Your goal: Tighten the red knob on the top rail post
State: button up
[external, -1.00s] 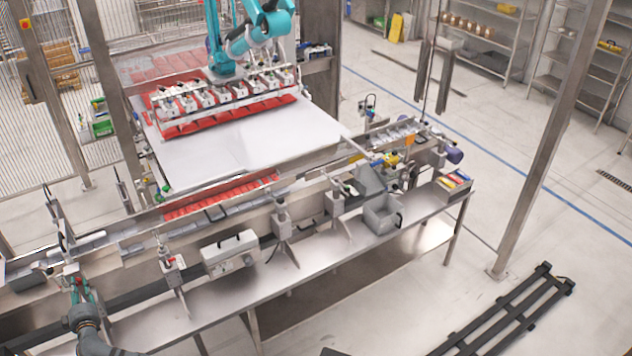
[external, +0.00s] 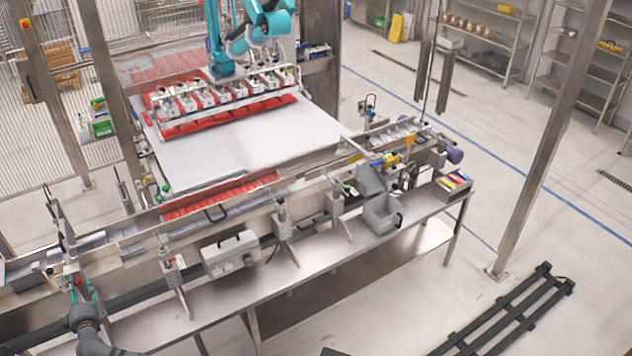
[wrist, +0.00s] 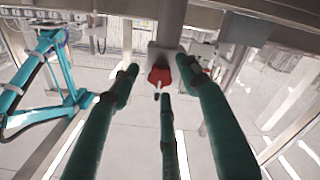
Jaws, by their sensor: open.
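The red knob (wrist: 160,76) sits on a grey block on a rail post in the wrist view. A small pale stem with a dark tip hangs below it. My gripper (wrist: 158,82) has green fingers and is open. One fingertip is left of the knob, one right of it, and a third just below. I cannot tell whether any finger touches it. In the external view my gripper (external: 82,290) is at the conveyor's lower left end, by a post with a small red spot (external: 77,281), partly hidden by the fingers.
Another rail post with a red knob (external: 171,261) stands to the right. A teal robot arm (external: 262,35) is over the white table (external: 235,145).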

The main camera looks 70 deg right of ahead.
jog(key=shift+s+a, duration=0.1)
jog(key=v, duration=1.1)
jog(key=shift+s+a, duration=0.25)
jog(key=shift+s, duration=0.05)
jog(key=shift+w+d, duration=0.1)
jog(key=x, duration=1.2)
jog(key=shift+s, duration=0.2)
